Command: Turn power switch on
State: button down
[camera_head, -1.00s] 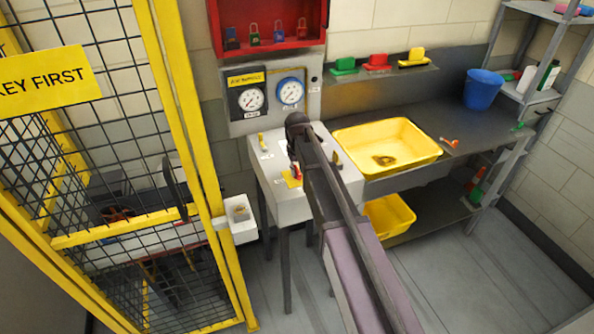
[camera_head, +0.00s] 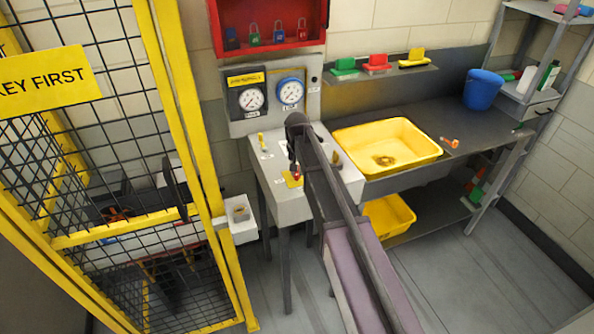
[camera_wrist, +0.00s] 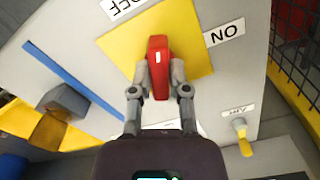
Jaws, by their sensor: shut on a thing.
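The power switch is a red handle (camera_wrist: 158,52) on a square yellow plate (camera_wrist: 193,38), set in a light grey panel top. An "ON" label (camera_wrist: 224,33) lies right of the plate in the wrist view, and an "OFF" label (camera_wrist: 122,6) lies at its upper left. The handle stands upright in that picture, between the two labels. My gripper (camera_wrist: 159,78) is shut on the red handle, one finger on each side. In the head view the red handle (camera_head: 297,173) shows small beside my arm, which hides part of the panel.
A yellow lever (camera_wrist: 241,134) is on the same panel, at lower right in the wrist view. A yellow mesh cage (camera_head: 185,120) stands left of the panel. Pressure gauges (camera_head: 291,92) are behind it, and a yellow basin (camera_head: 355,137) is to the right.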

jog(key=m, duration=1.3)
dwell(0.4)
jog(key=c, duration=0.6)
grip_release()
